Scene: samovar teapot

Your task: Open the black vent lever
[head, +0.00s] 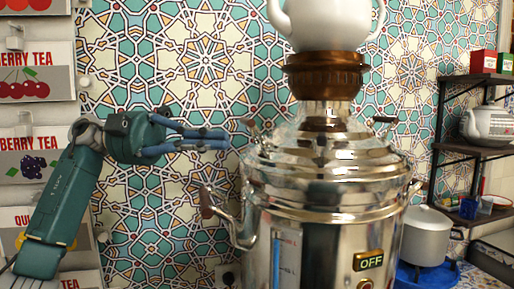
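The silver samovar (330,185) stands at centre right. Small dark-ended levers show near its top: one at the left (249,122) and one at the right (383,119). A lower handle with a dark brown grip (207,202) sticks out at its left side. I cannot tell for sure which of these is the vent lever. My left gripper (228,140) points right, with blue-grey fingers slightly apart and nothing seen between them. Its tips appear just left of the upper left lever; depth and contact are unclear. My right gripper is not in view.
A white teapot (325,22) sits on the brown collar (325,75) above the samovar. A white pot (426,236) and dark shelves (455,150) stand at the right. Tea boxes (40,85) line the left side. The patterned tiled wall (175,215) is behind.

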